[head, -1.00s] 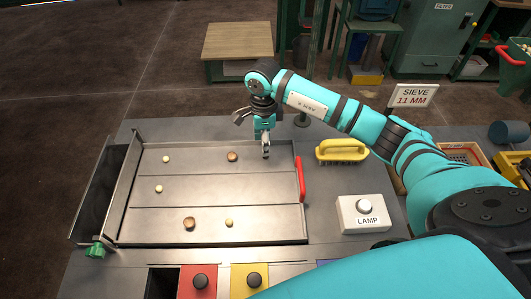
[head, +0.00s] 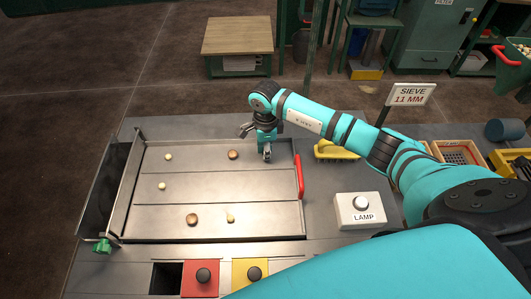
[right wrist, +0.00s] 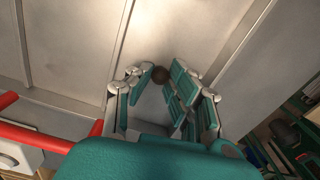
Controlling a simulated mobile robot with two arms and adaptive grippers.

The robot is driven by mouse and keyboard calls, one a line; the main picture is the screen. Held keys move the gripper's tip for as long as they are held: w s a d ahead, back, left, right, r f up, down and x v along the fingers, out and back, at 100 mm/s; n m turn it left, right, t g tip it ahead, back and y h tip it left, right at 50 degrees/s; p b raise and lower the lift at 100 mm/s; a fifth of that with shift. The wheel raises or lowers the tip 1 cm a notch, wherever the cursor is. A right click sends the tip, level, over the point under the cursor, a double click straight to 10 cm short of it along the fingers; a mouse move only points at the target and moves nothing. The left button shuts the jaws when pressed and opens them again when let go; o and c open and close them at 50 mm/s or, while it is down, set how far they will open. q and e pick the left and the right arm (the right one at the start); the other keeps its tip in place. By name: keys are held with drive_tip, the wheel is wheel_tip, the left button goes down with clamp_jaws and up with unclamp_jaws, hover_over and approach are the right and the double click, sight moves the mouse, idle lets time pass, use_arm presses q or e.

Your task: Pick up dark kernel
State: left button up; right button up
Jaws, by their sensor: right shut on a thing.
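The dark kernel (right wrist: 161,75) is a small dark round piece between the fingertips of my right gripper (right wrist: 165,78) in the right wrist view. The gripper is shut on it, with a finger on each side. In the head view my right gripper (head: 266,157) points down over the right part of the metal tray (head: 215,188), near its back edge. The kernel is hidden there by the fingers. My left gripper is not in view.
Several pale kernels (head: 162,186) and two brown kernels (head: 233,155) lie apart in the tray. A red handle (head: 299,177) is on its right side. A yellow brush (head: 335,151), a lamp box (head: 360,210) and push buttons (head: 203,276) surround it.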

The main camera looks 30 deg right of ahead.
idle(0.3)
wheel_tip(320, 180, up, 9)
drive_tip(key=b, duration=0.3)
drive_tip(key=shift+r, duration=0.55)
drive_tip(key=shift+f, duration=0.1)
